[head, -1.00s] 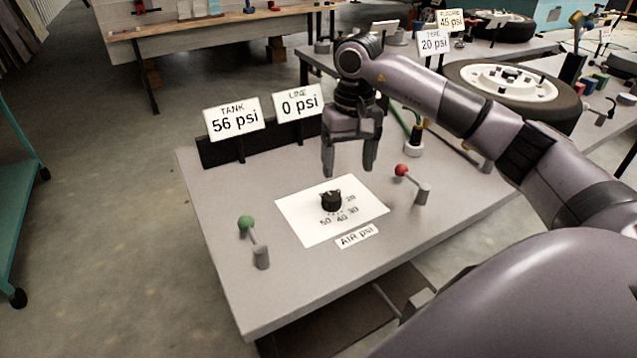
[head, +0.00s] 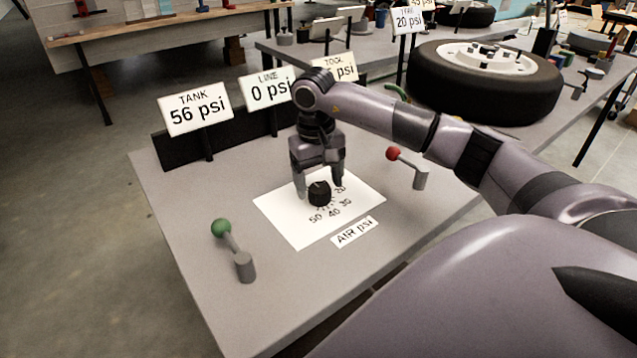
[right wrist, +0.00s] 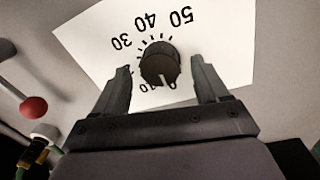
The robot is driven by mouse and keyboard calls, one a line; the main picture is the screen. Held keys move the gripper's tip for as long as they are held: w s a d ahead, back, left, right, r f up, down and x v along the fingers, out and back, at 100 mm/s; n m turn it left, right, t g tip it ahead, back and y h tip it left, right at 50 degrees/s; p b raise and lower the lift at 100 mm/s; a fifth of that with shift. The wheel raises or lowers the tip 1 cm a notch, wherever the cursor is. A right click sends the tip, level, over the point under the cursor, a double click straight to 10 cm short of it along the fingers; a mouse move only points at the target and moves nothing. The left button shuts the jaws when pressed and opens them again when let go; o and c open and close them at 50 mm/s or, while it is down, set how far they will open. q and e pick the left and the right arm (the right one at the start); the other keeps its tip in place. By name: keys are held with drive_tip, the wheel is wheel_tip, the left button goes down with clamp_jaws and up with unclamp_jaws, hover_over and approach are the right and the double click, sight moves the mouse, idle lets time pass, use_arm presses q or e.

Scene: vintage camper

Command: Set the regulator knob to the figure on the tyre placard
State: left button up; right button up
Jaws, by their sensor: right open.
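The black regulator knob (head: 320,194) stands on a white dial sheet (head: 287,222). In the right wrist view the knob (right wrist: 158,62) has a pale pointer line toward the picture's bottom, beside a low-end figure that I cannot read fully. The 30, 40 and 50 figures lie on its far side. My right gripper (head: 319,187) is open, pointing down over the knob. The tyre placard (head: 408,20) reads 20 psi. My left gripper is out of view.
A green-knobbed lever (head: 221,228) stands at the left and a red-knobbed lever (head: 393,154) at the right. Signs read tank 56 psi (head: 195,108) and line 0 psi (head: 268,90). The tool sign (head: 345,68) is partly hidden. A tyre (head: 485,85) lies behind.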

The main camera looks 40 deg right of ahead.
drive_tip(key=shift+f, duration=0.4)
drive_tip(key=c, duration=1.1)
drive_tip(key=shift+o, duration=0.2)
